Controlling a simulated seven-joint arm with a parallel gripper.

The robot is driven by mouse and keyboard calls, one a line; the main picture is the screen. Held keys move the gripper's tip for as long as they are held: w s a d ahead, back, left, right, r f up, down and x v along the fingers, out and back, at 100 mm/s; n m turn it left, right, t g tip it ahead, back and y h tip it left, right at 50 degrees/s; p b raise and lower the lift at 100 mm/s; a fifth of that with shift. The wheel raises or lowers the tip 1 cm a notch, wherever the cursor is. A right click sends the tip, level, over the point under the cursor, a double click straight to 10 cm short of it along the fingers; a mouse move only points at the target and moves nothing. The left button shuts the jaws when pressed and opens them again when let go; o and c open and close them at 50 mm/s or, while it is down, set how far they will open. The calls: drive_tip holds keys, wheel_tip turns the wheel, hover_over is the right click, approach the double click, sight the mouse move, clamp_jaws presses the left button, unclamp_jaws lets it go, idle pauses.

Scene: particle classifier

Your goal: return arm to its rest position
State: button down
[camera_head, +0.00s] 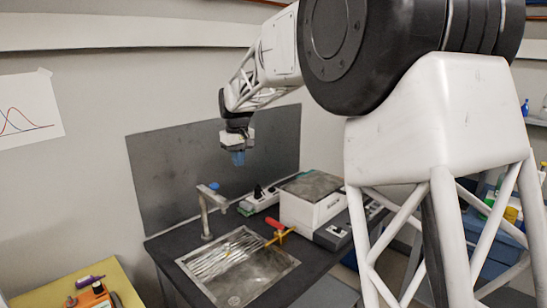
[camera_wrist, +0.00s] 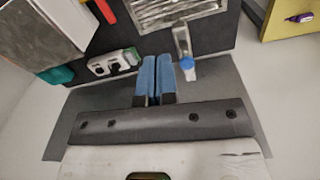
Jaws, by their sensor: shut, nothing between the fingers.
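My gripper (camera_head: 238,157) hangs in the air above the back of the dark bench, in front of the grey back panel. It points downward. In the wrist view its two blue fingers (camera_wrist: 157,78) lie side by side, shut with nothing between them. My white and black arm reaches over the bench from the right of the head view. The gripper touches nothing that I can see.
Below stand a metal sink (camera_head: 240,268) with a tap (camera_head: 207,210), a white box (camera_head: 312,202) and a power strip (camera_head: 262,198). A yellow table (camera_head: 112,279) is at lower left. The air around my gripper is clear.

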drive_tip(key=s+d+r+m+t, duration=0.1)
drive_tip(key=s+d+m, duration=0.1)
drive_tip(key=s+d, duration=0.9)
drive_tip(key=s+d+r+m, duration=0.2)
drive_tip(key=s+d, duration=0.7)
drive_tip(key=s, duration=0.4)
drive_tip(key=s+d+f+m, duration=0.1)
drive_tip(key=s+d+f, duration=0.4)
drive_tip(key=s, duration=0.8)
drive_tip(key=s+d+f+m+t, duration=0.1)
drive_tip(key=s+d+f, duration=0.3)
drive_tip(key=s, duration=1)
wheel_tip(320, 180, down, 2)
drive_tip(key=shift+s+d+f+m, duration=0.15)
drive_tip(key=shift+s+d+m, duration=0.2)
drive_tip(key=shift+m, duration=0.45)
